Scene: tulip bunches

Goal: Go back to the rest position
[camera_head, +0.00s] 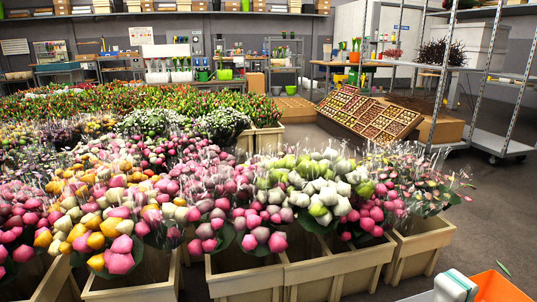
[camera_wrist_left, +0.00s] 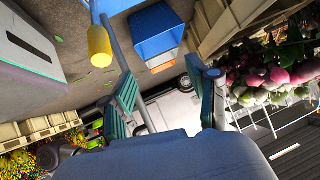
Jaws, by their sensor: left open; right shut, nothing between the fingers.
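My left gripper (camera_wrist_left: 160,82) shows in the left wrist view. Its two green-padded fingers stand apart, and no object is held between them. Its blue-grey body fills the bottom of that view. In the head view I make out no fingers of either gripper. A white and teal part (camera_head: 455,287) shows at the bottom edge there, cut off, and I cannot tell what it is. Pink, orange, white and green tulip bunches (camera_head: 262,215) stand in wooden crates (camera_head: 245,279) across the head view. Pink and white bunches (camera_wrist_left: 262,75) show at the right of the wrist view.
An orange container (camera_head: 497,288) is at the lower right. A blue crate (camera_wrist_left: 153,33) and a yellow-tipped part (camera_wrist_left: 100,46) show in the wrist view. A metal rack (camera_head: 490,140) and a sloped tray display (camera_head: 368,112) stand farther back. Grey floor (camera_head: 470,225) is clear at right.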

